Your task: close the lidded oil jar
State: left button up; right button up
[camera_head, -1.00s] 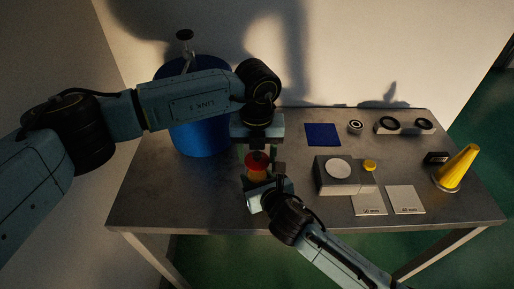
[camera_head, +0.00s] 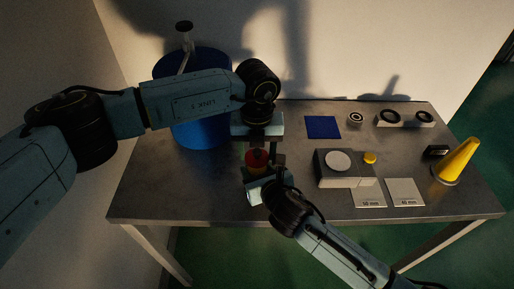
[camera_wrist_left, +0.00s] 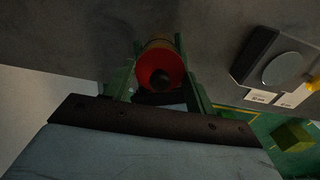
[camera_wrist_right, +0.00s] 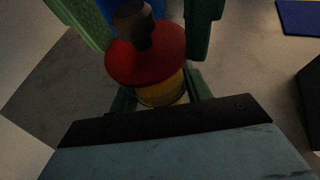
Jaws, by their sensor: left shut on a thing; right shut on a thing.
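The oil jar has a yellow body (camera_wrist_right: 163,90) and a red lid (camera_wrist_right: 146,56) with a dark knob. In the head view the red lid (camera_head: 257,158) shows between my two grippers, above the table's front left part. My left gripper (camera_head: 257,152) comes from behind and above, its fingers shut on the lid; the left wrist view shows the lid (camera_wrist_left: 160,70) between them. My right gripper (camera_wrist_right: 160,95) is shut on the yellow body from the front. The lid is over the body's top, very close to it. I cannot tell whether it is fully seated.
A blue drum (camera_head: 203,120) stands at the back left, behind my left arm. A grey block (camera_head: 340,170) with a white disc, two labelled plates (camera_head: 405,192), a blue mat (camera_head: 323,127) and a yellow cone (camera_head: 458,160) occupy the table's right half. The table's front left (camera_head: 170,195) is clear.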

pick_arm(q)
jog(key=shift+f, duration=0.6)
dwell(0.3)
jog(key=o, duration=1.1)
jog(key=shift+o, duration=0.2)
jog(key=shift+r, duration=0.1)
pick_arm(e)
jog(key=o, duration=1.5)
jog(key=shift+c, duration=0.2)
pick_arm(q)
notch_tip(320, 180, up, 12)
notch_tip(320, 180, up, 2)
jog(key=shift+p, duration=1.1)
pick_arm(e)
jog(key=v, duration=1.3)
jog(key=shift+s+r, duration=0.15)
jog(key=shift+s, duration=0.05)
